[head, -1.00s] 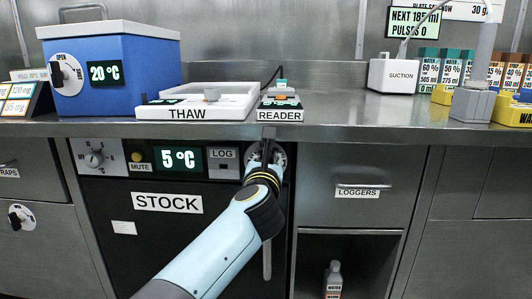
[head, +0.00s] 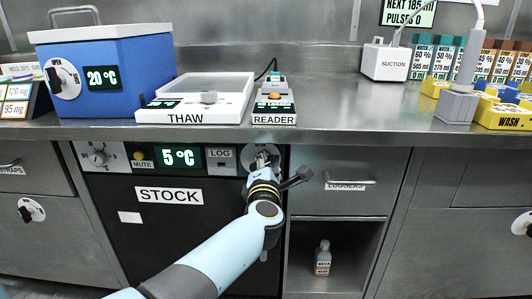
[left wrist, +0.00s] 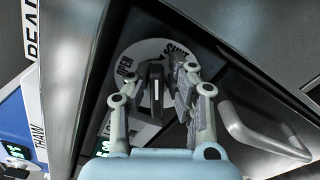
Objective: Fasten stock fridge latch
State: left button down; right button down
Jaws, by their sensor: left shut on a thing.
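The stock fridge is the black-fronted unit labelled STOCK (head: 122,250) under the bench. Its latch is a black knob (left wrist: 155,88) on a round white plate (left wrist: 135,57) marked OPEN and SHUT, seen in the left wrist view. In the head view my left gripper (head: 263,161) is at the plate, at the fridge's upper right, and mostly hides the knob. In the left wrist view its fingers (left wrist: 158,95) stand on both sides of the knob, shut on it. The knob's exact setting is hard to tell. My right gripper is not in view.
A drawer labelled LOGGERS (head: 330,196) with a bar handle is right of the latch. Below it is an open bay with a bottle (head: 322,258). The bench edge (head: 400,133) overhangs above; the reader (head: 273,115) and thaw tray (head: 195,117) stand on it.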

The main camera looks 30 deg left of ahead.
pick_arm(q)
jog(key=m+p, duration=0.2)
jog(key=m, duration=0.2)
jog(key=shift+a+f+m+p, duration=0.1)
jog(key=shift+f+m+p, duration=0.05)
jog(key=shift+m+p, duration=0.3)
jog(key=shift+w+m, duration=0.1)
jog(key=shift+m, duration=0.15)
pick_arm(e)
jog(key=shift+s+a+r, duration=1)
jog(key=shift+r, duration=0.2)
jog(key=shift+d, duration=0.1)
pick_arm(q)
jog(key=c, duration=1.4)
grip_release()
jog(key=shift+o, duration=0.4)
jog(key=shift+f, duration=0.1)
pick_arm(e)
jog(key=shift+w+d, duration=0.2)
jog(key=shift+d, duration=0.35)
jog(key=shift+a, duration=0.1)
